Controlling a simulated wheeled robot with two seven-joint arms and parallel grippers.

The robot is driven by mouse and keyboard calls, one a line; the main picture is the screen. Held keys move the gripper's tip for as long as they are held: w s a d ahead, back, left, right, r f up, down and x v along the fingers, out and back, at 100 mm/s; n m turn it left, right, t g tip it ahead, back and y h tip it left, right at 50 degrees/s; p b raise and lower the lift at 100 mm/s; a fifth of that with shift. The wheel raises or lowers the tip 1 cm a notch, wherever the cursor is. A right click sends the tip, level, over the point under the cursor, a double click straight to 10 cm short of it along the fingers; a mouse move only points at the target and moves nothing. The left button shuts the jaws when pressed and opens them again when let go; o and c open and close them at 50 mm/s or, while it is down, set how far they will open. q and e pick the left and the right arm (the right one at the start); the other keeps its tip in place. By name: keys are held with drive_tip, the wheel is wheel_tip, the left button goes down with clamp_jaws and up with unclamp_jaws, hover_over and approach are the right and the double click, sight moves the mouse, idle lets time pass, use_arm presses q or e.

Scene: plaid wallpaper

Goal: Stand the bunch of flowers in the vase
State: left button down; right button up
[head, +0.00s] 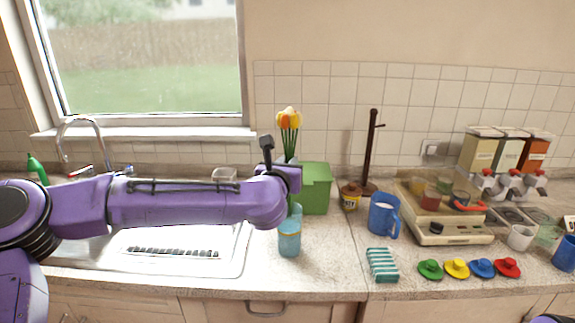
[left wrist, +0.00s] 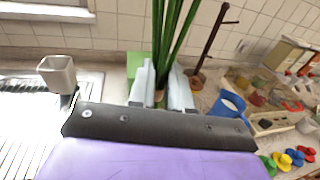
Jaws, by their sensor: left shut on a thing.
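The bunch of flowers (head: 288,121) has orange and yellow heads on long green stems and stands roughly upright above the counter. My left gripper (head: 289,167) is shut on its stems, which rise between the two pale fingers in the left wrist view (left wrist: 164,88). The lower stem ends are hidden. A light blue vessel (head: 289,240) stands on the counter just below and in front of the left gripper; it may be the vase, but I cannot tell for sure. My right gripper is out of view.
A green box (head: 317,190) stands right behind the gripper. A blue mug (head: 383,214), a brown wooden stand (head: 371,150), a striped cloth (head: 382,265) and several coloured hat-shaped pieces lie to the right. A grey cup (left wrist: 58,73) stands by the sink at left.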

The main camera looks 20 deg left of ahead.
use_arm(q)
drive_tip(key=shift+f+b, duration=4.35)
drive_tip(key=shift+f, duration=0.3)
drive_tip(key=c, duration=1)
unclamp_jaws()
drive_tip(key=shift+s, duration=0.4)
drive_tip(key=b, duration=0.3)
approach(288, 197)
drive_tip(key=shift+s+d+r, duration=0.15)
drive_tip(key=shift+s+r, duration=0.1)
drive_tip(key=shift+s, duration=0.4)
